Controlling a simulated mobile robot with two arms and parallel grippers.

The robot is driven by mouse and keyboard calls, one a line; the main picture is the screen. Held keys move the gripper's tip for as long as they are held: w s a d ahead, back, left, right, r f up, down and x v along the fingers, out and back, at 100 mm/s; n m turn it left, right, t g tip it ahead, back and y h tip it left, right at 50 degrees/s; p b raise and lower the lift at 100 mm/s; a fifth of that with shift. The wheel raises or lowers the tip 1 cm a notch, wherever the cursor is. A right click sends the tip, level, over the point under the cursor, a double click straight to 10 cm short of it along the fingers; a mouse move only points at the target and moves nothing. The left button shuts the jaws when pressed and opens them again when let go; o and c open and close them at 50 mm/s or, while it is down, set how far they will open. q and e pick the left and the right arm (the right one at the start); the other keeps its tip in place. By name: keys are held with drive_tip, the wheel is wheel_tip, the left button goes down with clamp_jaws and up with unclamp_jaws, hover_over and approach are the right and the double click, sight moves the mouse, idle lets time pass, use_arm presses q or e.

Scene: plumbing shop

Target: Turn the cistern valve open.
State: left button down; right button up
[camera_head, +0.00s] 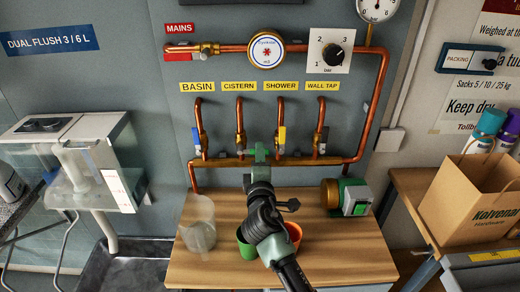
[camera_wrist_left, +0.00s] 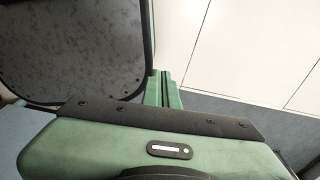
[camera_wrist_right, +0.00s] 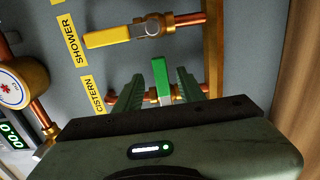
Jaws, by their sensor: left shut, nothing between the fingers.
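The cistern valve (camera_head: 240,140) sits on the copper pipe under the yellow CISTERN label (camera_head: 239,86). In the right wrist view its green lever (camera_wrist_right: 161,80) stands across its pipe. My right gripper (camera_head: 259,152) reaches up to the manifold. In the right wrist view its green fingers (camera_wrist_right: 158,92) are apart, one on each side of the green lever; I cannot tell whether they touch it. The gripper partly hides the valve in the head view. My left gripper (camera_wrist_left: 165,88) is shut and empty, away from the valve.
The shower valve (camera_wrist_right: 150,29), with a yellow lever, is close beside. Basin (camera_head: 203,145) and wall tap (camera_head: 319,140) valves flank the row. Below, the wooden bench (camera_head: 345,250) holds a clear beaker (camera_head: 199,225), a green cup (camera_head: 246,246) and an orange cup (camera_head: 294,232).

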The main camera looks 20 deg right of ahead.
drive_tip(key=x, duration=0.2)
drive_tip(key=shift+w+d+f, duration=0.1)
drive_tip(key=shift+w, duration=0.25)
clamp_jaws()
use_arm(q)
drive_tip(key=shift+w+d+r, duration=0.1)
drive_tip(key=shift+w+r, duration=0.05)
drive_tip(key=shift+w, duration=0.3)
drive_tip(key=shift+w+d+r, duration=0.1)
drive_tip(key=shift+w, duration=0.3)
use_arm(e)
drive_tip(key=shift+f, duration=0.15)
